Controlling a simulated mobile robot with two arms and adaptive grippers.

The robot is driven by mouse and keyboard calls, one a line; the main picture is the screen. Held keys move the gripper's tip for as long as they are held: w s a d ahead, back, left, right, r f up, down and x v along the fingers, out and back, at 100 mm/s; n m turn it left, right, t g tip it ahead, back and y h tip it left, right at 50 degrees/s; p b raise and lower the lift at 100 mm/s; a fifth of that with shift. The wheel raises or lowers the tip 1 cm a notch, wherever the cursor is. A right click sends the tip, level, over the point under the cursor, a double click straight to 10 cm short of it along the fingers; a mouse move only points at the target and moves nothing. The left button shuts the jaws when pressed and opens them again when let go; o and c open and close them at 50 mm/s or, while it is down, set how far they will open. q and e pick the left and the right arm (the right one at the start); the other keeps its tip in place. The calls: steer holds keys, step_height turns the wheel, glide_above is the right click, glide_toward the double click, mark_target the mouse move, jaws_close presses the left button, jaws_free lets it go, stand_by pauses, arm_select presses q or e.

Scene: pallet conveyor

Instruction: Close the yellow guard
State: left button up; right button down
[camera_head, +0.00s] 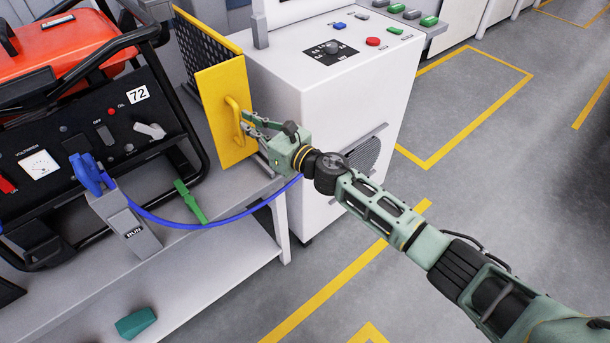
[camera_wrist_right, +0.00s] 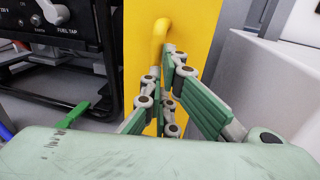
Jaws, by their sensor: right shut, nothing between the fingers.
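The yellow guard (camera_head: 214,112) stands at the left side of the white machine, with a flat yellow front panel and a black mesh side behind it. Its yellow bar handle (camera_head: 235,120) faces me. In the right wrist view the guard (camera_wrist_right: 200,25) fills the upper middle, and the handle (camera_wrist_right: 159,40) lies just past the fingertips. My right gripper (camera_head: 247,122) is at the handle, its fingers drawn together with nothing between them. Whether they touch the handle is hard to tell. My left gripper is out of view.
The white machine (camera_head: 290,110) with buttons is right of the guard. An orange generator (camera_head: 70,50) and a blue cable (camera_head: 215,222) are at the left, above a grey bench. A green piece (camera_head: 190,202) lies near the cable. Open floor is at the right.

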steer(key=shift+w+r, duration=0.1)
steer(key=shift+r, duration=0.25)
